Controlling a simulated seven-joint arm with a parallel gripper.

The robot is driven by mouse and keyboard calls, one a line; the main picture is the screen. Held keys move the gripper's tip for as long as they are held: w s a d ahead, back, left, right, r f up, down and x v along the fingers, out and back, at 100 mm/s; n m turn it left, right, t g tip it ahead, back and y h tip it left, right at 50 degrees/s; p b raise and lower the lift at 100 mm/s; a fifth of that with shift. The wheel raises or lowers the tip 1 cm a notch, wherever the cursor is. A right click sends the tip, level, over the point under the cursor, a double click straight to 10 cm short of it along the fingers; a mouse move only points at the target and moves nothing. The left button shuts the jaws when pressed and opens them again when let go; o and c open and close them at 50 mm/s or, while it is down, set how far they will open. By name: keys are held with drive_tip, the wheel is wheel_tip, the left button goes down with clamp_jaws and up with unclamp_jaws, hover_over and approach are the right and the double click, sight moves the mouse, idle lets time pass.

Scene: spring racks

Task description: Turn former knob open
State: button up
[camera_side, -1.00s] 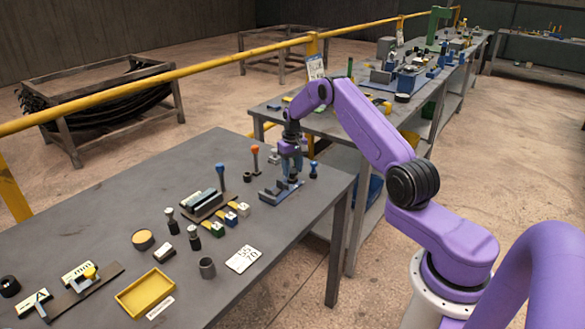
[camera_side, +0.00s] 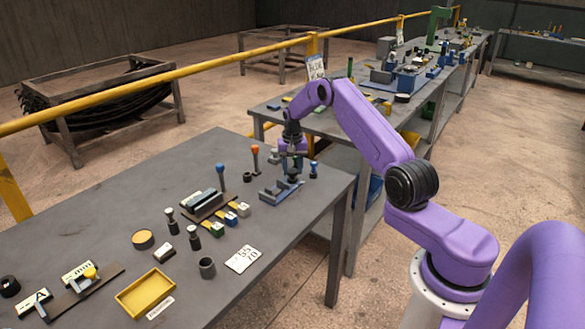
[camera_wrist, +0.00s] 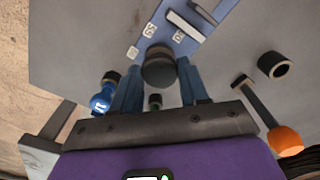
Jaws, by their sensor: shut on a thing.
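The former is a blue-grey fixture (camera_side: 270,194) near the right end of the near table. It also shows in the wrist view as a blue plate (camera_wrist: 178,42) with small white labels and a pale bar. Its knob is a dark round cylinder (camera_wrist: 159,66) at the plate's near end. My gripper (camera_side: 292,171) points down over the fixture. In the wrist view its two blue fingers (camera_wrist: 157,78) stand on either side of the knob and are shut on it. In the side view the fingers largely hide the knob.
An orange-topped lever (camera_side: 255,150) and a blue-topped post (camera_side: 313,169) stand close to my gripper. A short dark ring (camera_side: 247,176) is nearby. The table's right edge is close.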

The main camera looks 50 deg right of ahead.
sight(292, 171)
drive_tip(key=o, duration=1)
drive_tip(key=shift+o, duration=0.2)
drive_tip(key=shift+r, duration=0.1)
wheel_tip(292, 171, up, 17)
drive_tip(key=shift+r, duration=0.15)
